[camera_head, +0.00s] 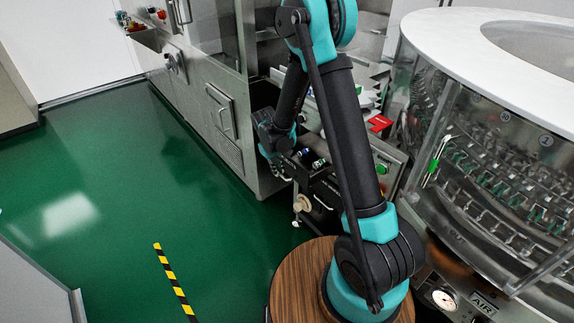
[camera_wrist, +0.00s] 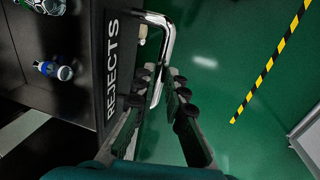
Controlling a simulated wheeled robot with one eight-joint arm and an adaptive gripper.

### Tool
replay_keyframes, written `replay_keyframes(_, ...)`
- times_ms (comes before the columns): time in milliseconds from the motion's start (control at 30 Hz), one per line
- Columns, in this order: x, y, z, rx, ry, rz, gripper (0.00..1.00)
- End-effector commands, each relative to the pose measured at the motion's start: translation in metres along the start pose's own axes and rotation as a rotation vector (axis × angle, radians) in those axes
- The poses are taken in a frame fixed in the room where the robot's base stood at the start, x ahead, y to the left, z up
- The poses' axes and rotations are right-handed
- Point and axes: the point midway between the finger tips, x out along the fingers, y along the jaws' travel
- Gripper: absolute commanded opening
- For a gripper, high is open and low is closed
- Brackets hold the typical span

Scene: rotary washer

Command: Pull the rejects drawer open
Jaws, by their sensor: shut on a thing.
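The rejects drawer (camera_wrist: 112,15) shows a dark front lettered REJECTS in the wrist view. Its inside is in view at the left, so it stands at least partly open; how far I cannot tell. A bent chrome bar handle (camera_wrist: 168,35) sticks out from the front. My gripper (camera_wrist: 160,75) is shut on this handle, with a finger on each side of the bar. In the head view the dark drawer (camera_head: 325,190) juts out beyond my forearm. My gripper's fingers are hard to make out there.
Small capped vials (camera_wrist: 52,70) lie in the drawer. A glass-walled rotary washer (camera_head: 480,170) stands at the right. A steel cabinet (camera_head: 205,90) stands behind. Green floor (camera_head: 110,190) is open at the left, with a yellow-black stripe (camera_head: 172,280).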

Motion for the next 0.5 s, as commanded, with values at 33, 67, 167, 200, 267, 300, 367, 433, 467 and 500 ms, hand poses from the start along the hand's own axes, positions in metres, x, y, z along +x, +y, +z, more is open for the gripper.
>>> replay_keyframes(33, -0.0011, -0.0043, -0.0005, -0.001, 0.002, 0.0, 0.0)
replay_keyframes(67, -0.0014, -0.0062, -0.0005, -0.001, 0.002, 0.0, 0.0)
replay_keyframes(167, -0.0022, -0.0105, -0.0006, -0.002, 0.001, 0.0, 0.0)
replay_keyframes(200, -0.0024, -0.0113, -0.0006, -0.001, 0.001, 0.0, 0.0)
replay_keyframes(267, -0.0025, -0.0119, -0.0006, -0.001, 0.001, 0.0, 0.0)
replay_keyframes(300, -0.0025, -0.012, -0.0005, -0.001, 0.001, 0.0, 0.0)
replay_keyframes(367, -0.0025, -0.0119, -0.0005, 0.0, 0.001, 0.0, 0.0)
replay_keyframes(433, -0.0025, -0.0118, -0.0006, 0.0, 0.001, 0.0, 0.0)
replay_keyframes(467, -0.0025, -0.0118, -0.0006, 0.0, 0.001, 0.0, 0.0)
replay_keyframes(500, -0.0025, -0.0117, -0.0006, 0.0, 0.001, 0.0, 0.0)
